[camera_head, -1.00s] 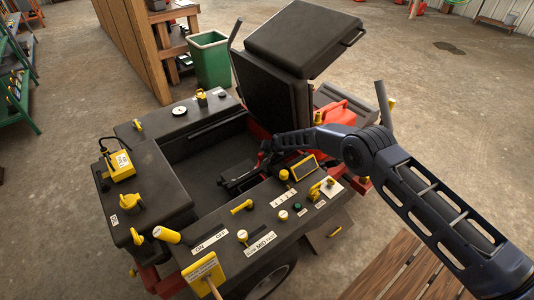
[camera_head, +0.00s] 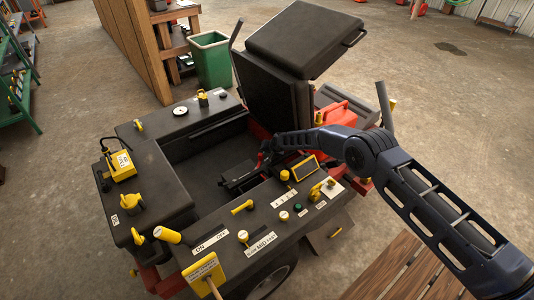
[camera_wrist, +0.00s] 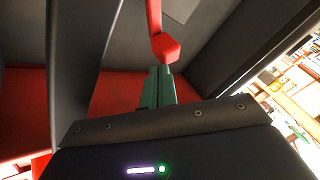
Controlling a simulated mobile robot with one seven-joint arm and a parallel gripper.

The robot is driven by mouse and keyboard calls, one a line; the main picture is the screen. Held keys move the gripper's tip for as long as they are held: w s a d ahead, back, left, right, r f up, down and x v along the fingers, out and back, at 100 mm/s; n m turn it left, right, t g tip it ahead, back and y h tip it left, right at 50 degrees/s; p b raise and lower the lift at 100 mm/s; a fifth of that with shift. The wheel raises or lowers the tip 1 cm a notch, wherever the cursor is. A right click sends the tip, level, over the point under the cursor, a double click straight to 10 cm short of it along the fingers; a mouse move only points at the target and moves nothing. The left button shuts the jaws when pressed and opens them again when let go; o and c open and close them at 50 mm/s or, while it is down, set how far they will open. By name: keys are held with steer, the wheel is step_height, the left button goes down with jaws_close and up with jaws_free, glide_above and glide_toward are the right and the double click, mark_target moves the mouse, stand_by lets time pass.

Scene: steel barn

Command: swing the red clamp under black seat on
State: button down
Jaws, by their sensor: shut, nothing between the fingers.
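The black seat (camera_head: 300,40) stands at the back of the vehicle, above a dark footwell. The red clamp (camera_wrist: 165,45) shows in the wrist view as a red bar hanging from above with a blocky red end. I cannot make it out in the head view. My gripper (camera_head: 236,181) is low in the footwell in front of the seat, partly hidden by the near console. Its green fingers (camera_wrist: 158,87) are shut with nothing between them. Their tips are right by the clamp's lower end; I cannot tell whether they touch it.
The near console (camera_head: 262,212) carries yellow knobs, levers and labels close under my forearm. The left console (camera_head: 150,185) bears a yellow box (camera_head: 119,165). A grey post (camera_head: 384,104) stands by my arm. A green bin (camera_head: 210,60) is behind. Dark panels flank the fingers in the wrist view.

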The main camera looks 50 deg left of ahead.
steer(key=n+g, duration=0.1)
steer(key=a+n, duration=0.1)
steer(key=shift+s+a+n+g, duration=0.2)
steer(key=shift+s+n+g, duration=0.1)
steer(key=shift+n+g, duration=0.1)
stand_by(0.3)
steer(key=shift+s+a, duration=0.65)
steer(key=shift+a, duration=0.3)
steer(key=shift+s+a, duration=0.7)
steer(key=shift+s, duration=0.15)
steer(key=shift+s+a, duration=0.1)
steer(key=shift+r, duration=0.1)
